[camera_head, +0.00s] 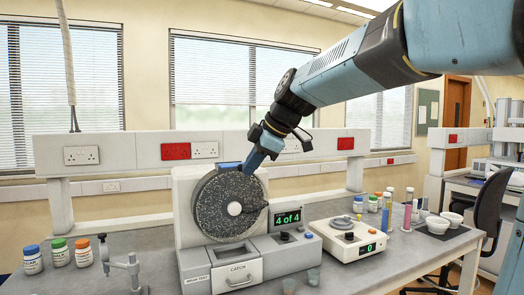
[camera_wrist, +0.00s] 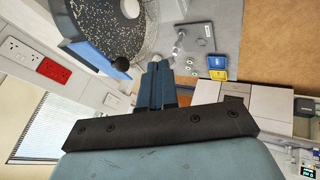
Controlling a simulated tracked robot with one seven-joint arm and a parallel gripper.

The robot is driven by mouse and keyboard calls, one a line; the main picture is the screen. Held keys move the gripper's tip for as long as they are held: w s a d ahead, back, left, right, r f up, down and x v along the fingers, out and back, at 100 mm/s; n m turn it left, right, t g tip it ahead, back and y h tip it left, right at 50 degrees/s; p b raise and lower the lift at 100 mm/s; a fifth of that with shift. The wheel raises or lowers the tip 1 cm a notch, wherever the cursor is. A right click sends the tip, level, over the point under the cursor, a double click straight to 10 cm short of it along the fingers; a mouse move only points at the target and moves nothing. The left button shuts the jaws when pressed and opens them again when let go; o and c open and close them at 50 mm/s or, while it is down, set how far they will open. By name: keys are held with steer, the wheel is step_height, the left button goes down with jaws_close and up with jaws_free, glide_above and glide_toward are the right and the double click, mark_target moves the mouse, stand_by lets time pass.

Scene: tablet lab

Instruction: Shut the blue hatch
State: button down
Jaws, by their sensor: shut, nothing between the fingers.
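The blue hatch (camera_head: 229,166) is at the top rim of the grey speckled drum (camera_head: 222,204). In the wrist view the hatch (camera_wrist: 93,55) is a flat blue flap that seems to lie at an angle along the drum's edge, near a dark round knob (camera_wrist: 121,64). Whether it is fully closed is unclear. My gripper (camera_head: 252,166) is shut and empty, pointing down just right of the hatch by the drum's upper right rim. In the wrist view its fingertips (camera_wrist: 157,68) are together, beside the knob with a small gap. I cannot tell whether they touch the drum.
The drum's machine has a "4 of 4" display (camera_head: 288,217) and a catch drawer (camera_head: 237,275). A balance (camera_head: 352,240) stands to the right, with tubes and bottles behind. Bottles (camera_head: 59,252) and a small metal stand (camera_head: 123,268) are at left. A socket panel runs behind.

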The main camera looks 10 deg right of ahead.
steer(key=shift+w+a+f, duration=0.1)
steer(key=shift+w+a, duration=0.15)
steer(key=shift+w, duration=0.8)
steer(key=shift+w+a, duration=0.2)
steer(key=shift+w, duration=0.85)
